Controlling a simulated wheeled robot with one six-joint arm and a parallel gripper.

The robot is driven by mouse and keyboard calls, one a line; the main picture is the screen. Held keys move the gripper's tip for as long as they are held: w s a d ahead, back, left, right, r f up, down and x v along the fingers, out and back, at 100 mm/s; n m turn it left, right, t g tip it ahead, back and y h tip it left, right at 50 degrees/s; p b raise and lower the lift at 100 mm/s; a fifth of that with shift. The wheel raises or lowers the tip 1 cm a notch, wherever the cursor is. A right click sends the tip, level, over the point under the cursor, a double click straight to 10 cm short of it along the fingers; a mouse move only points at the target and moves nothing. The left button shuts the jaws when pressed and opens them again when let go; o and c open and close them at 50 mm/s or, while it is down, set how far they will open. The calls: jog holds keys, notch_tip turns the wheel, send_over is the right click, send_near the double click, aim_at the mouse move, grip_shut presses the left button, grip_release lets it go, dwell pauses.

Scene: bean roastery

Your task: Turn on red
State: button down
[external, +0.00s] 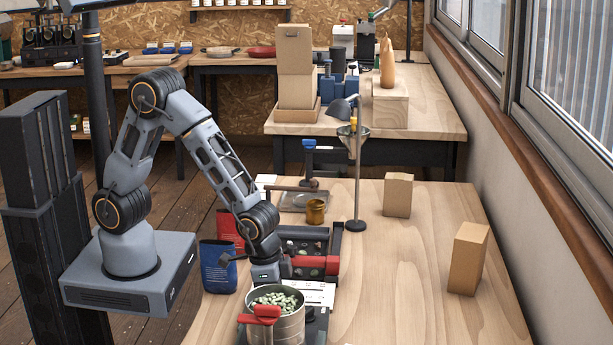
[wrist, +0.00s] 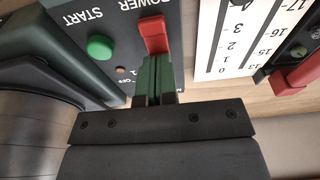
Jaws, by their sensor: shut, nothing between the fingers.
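In the wrist view a red switch (wrist: 153,34) stands on a dark panel (wrist: 72,12) under the word POWER. My gripper (wrist: 157,62) is shut and empty, its green-padded fingertips right at the switch's lower end. I cannot tell whether they touch it. A round green START button (wrist: 100,48) is to the left of the switch. A small brownish lamp or stud sits between them, lower down, with a partly hidden OFF mark. In the external view my gripper (external: 265,276) points down just behind the metal pot, and the switch cannot be made out there.
A metal pot of pale green beans (external: 290,327) with a red handle (external: 260,315) stands close in front. Red (external: 232,224) and blue (external: 217,267) bags stand left of my forearm. A printed scale (wrist: 228,38) lies right of the panel.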

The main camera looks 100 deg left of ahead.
jog(key=shift+w+g+p, duration=0.15)
jog(key=shift+g+p, duration=0.15)
jog(key=shift+p, duration=0.15)
jog(key=shift+f, duration=0.3)
jog(key=shift+s+r, duration=0.3)
jog(key=shift+s, duration=0.45)
notch_tip(320, 180, up, 14)
jog(key=s+p, duration=0.2)
jog(key=p, duration=0.1)
jog(key=shift+s, duration=0.2)
